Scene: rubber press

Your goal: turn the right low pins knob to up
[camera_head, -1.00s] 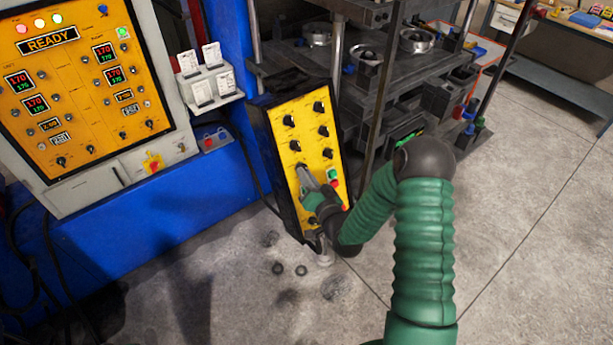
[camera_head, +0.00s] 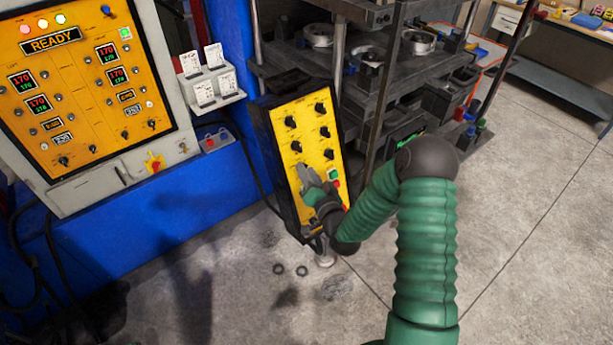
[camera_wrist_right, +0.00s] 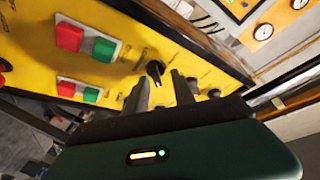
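The yellow control panel (camera_head: 309,132) with several black knobs stands upright beside the press. My right gripper (camera_head: 302,173) is in front of the panel's lower left part and covers what lies behind it. In the right wrist view the panel face (camera_wrist_right: 195,65) fills the top. There a black knob (camera_wrist_right: 155,70) shows between and just beyond the tips of my right gripper (camera_wrist_right: 162,82). The fingers are apart, with a gap beside the knob; I cannot tell whether either touches it. The knob labels are too small to read. My left gripper is not in view.
Green and red buttons (camera_head: 334,176) sit on the panel right of my gripper. The press (camera_head: 385,70) stands behind to the right. A blue cabinet with a READY panel (camera_head: 75,90) is at left. The floor (camera_head: 250,300) in front is mostly clear.

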